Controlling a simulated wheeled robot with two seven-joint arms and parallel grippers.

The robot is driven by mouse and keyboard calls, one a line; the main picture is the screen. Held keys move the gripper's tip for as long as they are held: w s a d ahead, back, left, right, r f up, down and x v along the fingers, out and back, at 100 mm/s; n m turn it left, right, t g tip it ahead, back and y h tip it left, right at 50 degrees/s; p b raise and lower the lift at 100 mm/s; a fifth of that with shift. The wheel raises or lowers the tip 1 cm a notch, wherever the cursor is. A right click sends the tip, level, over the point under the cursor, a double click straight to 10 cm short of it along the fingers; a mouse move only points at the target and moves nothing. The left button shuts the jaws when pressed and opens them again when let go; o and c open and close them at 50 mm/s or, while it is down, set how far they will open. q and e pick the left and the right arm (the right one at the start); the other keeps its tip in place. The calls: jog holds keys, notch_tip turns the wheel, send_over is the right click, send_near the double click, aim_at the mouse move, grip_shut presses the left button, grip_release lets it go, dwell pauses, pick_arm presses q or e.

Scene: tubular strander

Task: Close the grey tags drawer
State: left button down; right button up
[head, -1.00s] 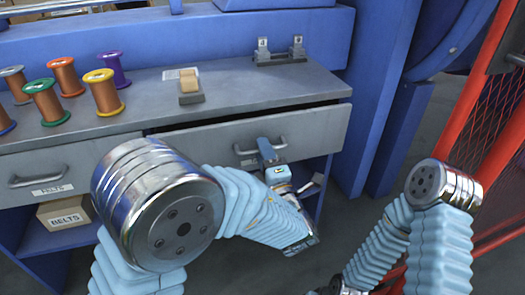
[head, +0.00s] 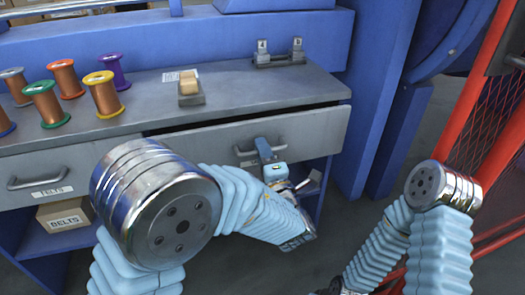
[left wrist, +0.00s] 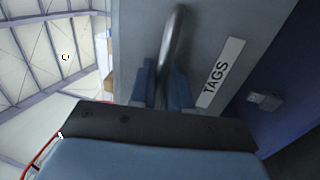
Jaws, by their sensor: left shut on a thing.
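The grey tags drawer (head: 310,135) is the right-hand drawer under the grey worktop in the head view. It stands partly open, with a dark gap along its top edge. My left gripper (head: 265,150) is at its bar handle (head: 247,151), in front of the drawer face. In the left wrist view the two blue fingers (left wrist: 163,88) are shut on the handle (left wrist: 172,40), beside the white TAGS label (left wrist: 220,72). My right gripper is not clearly in view; my right arm is low at the right.
The belts drawer (head: 85,175) at the left is shut. Several spools (head: 66,78) and a small block on a holder (head: 190,88) stand on the worktop (head: 225,95). A blue post (head: 370,100) and a red mesh frame (head: 485,130) stand at the right.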

pick_arm(q)
jog(key=x, duration=0.1)
jog(key=p+x, duration=0.2)
jog(key=x, duration=0.1)
jog(key=shift+w+a+f, duration=0.1)
jog(key=shift+f, duration=0.2)
jog(key=c, duration=1.3)
grip_release()
jog(key=shift+o, duration=0.2)
jog(key=shift+f, duration=0.1)
jog(key=shift+s+f, duration=0.15)
jog(key=shift+s, duration=0.05)
jog(key=v, duration=1.3)
jog(key=shift+s+p, duration=0.2)
jog(key=shift+p, duration=0.15)
